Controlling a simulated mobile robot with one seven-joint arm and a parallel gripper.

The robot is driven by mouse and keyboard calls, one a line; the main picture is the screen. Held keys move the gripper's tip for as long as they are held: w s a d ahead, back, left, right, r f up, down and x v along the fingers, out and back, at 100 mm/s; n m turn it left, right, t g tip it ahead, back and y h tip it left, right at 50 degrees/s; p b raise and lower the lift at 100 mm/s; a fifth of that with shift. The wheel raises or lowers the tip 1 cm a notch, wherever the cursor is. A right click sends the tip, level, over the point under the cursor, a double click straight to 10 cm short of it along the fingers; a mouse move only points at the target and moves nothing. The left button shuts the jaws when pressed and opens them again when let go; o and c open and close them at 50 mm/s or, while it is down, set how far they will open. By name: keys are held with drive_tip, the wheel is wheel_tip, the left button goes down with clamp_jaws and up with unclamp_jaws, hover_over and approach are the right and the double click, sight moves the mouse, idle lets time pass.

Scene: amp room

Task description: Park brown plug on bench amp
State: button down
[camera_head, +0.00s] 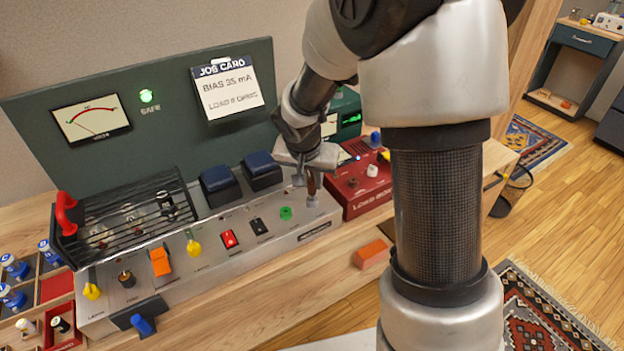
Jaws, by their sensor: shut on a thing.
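The bench amp (215,240) is a long pale metal chassis with a dark green back panel, standing on a wooden bench. My gripper (306,178) is over the right end of its top, pointing down. It is shut on the brown plug (312,184), a small upright brown piece. The plug's lower end is at or just above the chassis top near its right edge; I cannot tell whether it is seated in a socket. My gripper and arm hide part of the plug and the panel behind.
A red load box (366,187) stands right of the amp. A black grille (130,222) with a red handle, two dark blue blocks, switches and colored knobs are on the amp. An orange block (370,254) lies on the bench front. A parts tray (56,287) is at left.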

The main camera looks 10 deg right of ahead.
drive_tip(key=shift+f+b, duration=1.05)
drive_tip(key=shift+b, duration=0.2)
idle(0.4)
drive_tip(key=c, duration=1.6)
unclamp_jaws()
drive_tip(key=p+v, duration=0.3)
drive_tip(key=v, duration=1.4)
drive_tip(key=shift+s+r, duration=0.1)
drive_tip(key=shift+r, duration=0.1)
drive_tip(key=s+d+r+n+t+y, duration=0.1)
drive_tip(key=s+r+n, duration=0.2)
drive_tip(key=s, duration=0.6)
drive_tip(key=s+d+r+n+t+y, duration=0.1)
drive_tip(key=s+d+r+n, duration=0.15)
drive_tip(key=s, duration=0.75)
drive_tip(key=r+p, duration=0.4)
drive_tip(key=r, duration=0.1)
drive_tip(key=r+p, duration=0.4)
drive_tip(key=p, duration=0.1)
drive_tip(key=r+p, duration=0.5)
drive_tip(key=shift+a+r, duration=0.3)
